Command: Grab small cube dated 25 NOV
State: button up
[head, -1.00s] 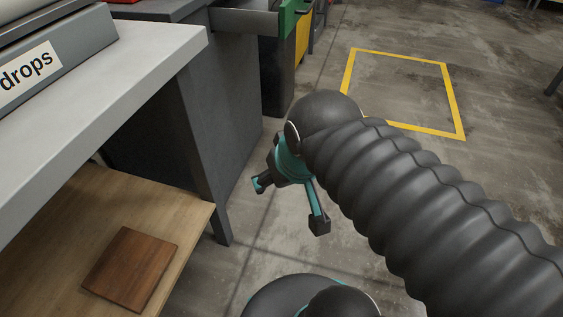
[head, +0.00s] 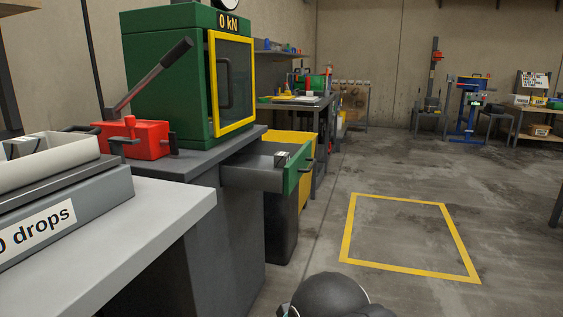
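I can read no 25 NOV date on anything in the head view. A small grey block with a pale mark (head: 282,158) shows inside the open drawer (head: 252,177). It is too small to tell whether it is the dated cube. The drawer, grey with a green front, is pulled out below the green test machine (head: 170,75). My gripper is not in view; only a dark rounded part of my arm shows at the bottom edge.
A red device with a lever (head: 140,138) stands on the machine's cabinet. A white table (head: 150,215) with a pale tray (head: 50,160) is at the left. A yellow floor square (head: 395,270) lies on open floor. A workbench (head: 300,103) stands behind the cabinet.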

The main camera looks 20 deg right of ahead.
aim_at(280, 158)
jog(key=z, duration=2.4)
jog(key=i, duration=1.6)
jog(key=u, duration=3.4)
